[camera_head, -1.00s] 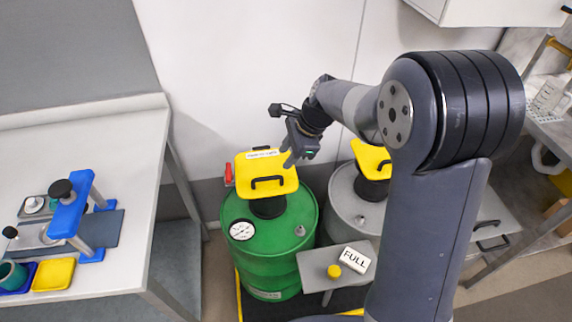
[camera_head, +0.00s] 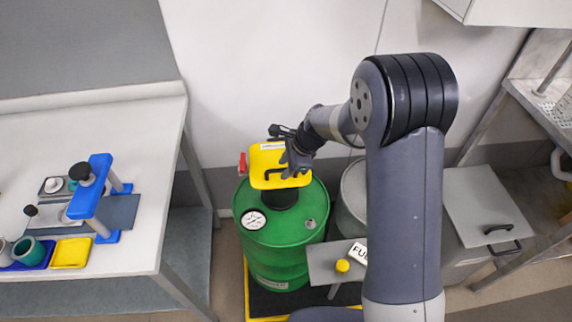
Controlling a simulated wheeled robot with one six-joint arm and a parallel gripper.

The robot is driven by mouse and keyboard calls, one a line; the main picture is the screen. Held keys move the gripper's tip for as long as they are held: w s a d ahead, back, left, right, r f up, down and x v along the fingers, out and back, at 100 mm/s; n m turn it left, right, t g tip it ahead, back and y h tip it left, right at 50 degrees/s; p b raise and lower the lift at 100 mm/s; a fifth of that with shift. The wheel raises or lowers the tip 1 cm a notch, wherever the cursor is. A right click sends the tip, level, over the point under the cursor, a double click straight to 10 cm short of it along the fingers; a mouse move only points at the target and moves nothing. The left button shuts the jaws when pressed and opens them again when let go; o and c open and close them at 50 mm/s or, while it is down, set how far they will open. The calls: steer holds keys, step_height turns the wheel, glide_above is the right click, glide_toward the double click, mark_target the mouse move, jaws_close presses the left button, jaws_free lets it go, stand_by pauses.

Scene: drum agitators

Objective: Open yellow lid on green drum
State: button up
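The lid appears closed. My gripper (camera_head: 292,172) is at the right side of the lid, over or beside the handle. My fingers overlap the handle in the picture. I cannot tell whether they touch it or how far apart they are.
A round gauge (camera_head: 253,220) and a red part (camera_head: 243,163) sit by the lid. A grey drum (camera_head: 351,202) stands to the right, mostly behind my arm. A small grey stand (camera_head: 325,262) with a FULL sign (camera_head: 360,253) is in front. A workbench (camera_head: 140,170) stands left.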

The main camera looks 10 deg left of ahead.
steer(key=shift+c, duration=0.2)
jaws_close()
steer(key=shift+r, duration=0.15)
stand_by(0.3)
steer(key=shift+w+r+p, duration=0.25)
steer(key=shift+r+p, duration=0.25)
steer(key=shift+r, duration=0.05)
steer(key=w+a+r+p, duration=0.2)
steer(key=w+r+p, duration=0.4)
steer(key=r, duration=0.2)
steer(key=w+a+p, duration=0.3)
steer(key=w+p, duration=0.1)
steer(key=w, duration=1)
steer(key=shift+w+a+r+p, duration=0.15)
steer(key=shift+w+r+p, duration=0.05)
steer(key=shift+r+p, duration=0.2)
